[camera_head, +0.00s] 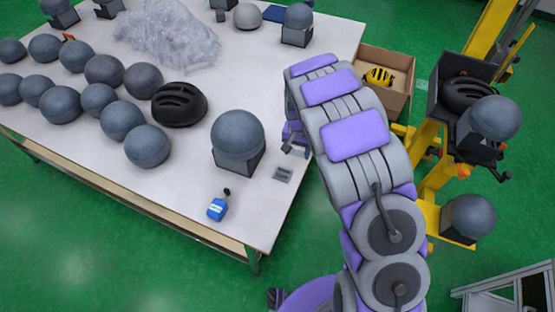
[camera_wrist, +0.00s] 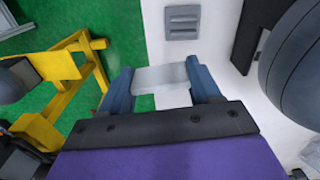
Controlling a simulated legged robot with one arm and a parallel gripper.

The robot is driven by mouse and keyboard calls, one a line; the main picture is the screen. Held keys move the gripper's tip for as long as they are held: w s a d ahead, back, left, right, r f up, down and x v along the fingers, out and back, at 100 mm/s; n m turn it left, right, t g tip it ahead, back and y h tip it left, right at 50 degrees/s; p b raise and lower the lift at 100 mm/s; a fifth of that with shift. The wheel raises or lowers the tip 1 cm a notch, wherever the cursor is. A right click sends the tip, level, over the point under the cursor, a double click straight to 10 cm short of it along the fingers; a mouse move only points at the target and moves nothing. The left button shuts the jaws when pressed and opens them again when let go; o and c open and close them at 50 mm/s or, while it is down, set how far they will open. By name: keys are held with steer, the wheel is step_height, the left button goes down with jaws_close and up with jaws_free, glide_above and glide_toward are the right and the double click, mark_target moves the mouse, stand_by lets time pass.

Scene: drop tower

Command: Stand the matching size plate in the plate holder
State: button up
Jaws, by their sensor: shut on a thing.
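My gripper (camera_wrist: 160,70) is shut on a light grey, flat plate (camera_wrist: 158,80), which spans the gap between its two blue-grey fingers. The plate is held over the table's edge, with green floor and white tabletop behind it. The plate holder (camera_head: 283,174) is a small grey slotted block near the table's right edge. It also shows in the wrist view (camera_wrist: 182,22), beyond the fingertips and apart from the plate. In the head view my arm hides most of the gripper, and I cannot make out the plate there.
A grey headform (camera_head: 238,136) on a dark base stands left of the holder. A small blue item (camera_head: 217,208) lies near the front edge. Several grey balls and a black helmet (camera_head: 179,104) fill the left. The yellow drop tower (camera_head: 430,160) and a cardboard box (camera_head: 397,99) are right.

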steer(key=shift+m, duration=0.6)
steer(key=shift+s+a+f, duration=0.1)
steer(key=shift+a+f, duration=1.25)
steer(key=shift+f, duration=0.3)
steer(key=shift+a+f, duration=1.3)
steer(key=shift+f, duration=0.3)
steer(key=shift+a+f, duration=0.2)
steer(key=shift+f, duration=0.15)
steer(key=shift+d+f, duration=0.15)
steer(key=shift+f, duration=0.15)
steer(key=shift+d+f+b, duration=0.45)
steer(key=shift+d+f, duration=0.2)
steer(key=shift+d, duration=0.35)
steer(key=shift+a+f, duration=0.1)
steer(key=shift+a, duration=0.8)
steer(key=shift+s+d, duration=0.1)
steer(key=shift+d, duration=0.85)
steer(key=shift+a, duration=0.6)
steer(key=shift+d+f, duration=0.15)
steer(key=shift+d, duration=0.35)
steer(key=shift+a+f, duration=0.25)
steer(key=shift+a, duration=0.1)
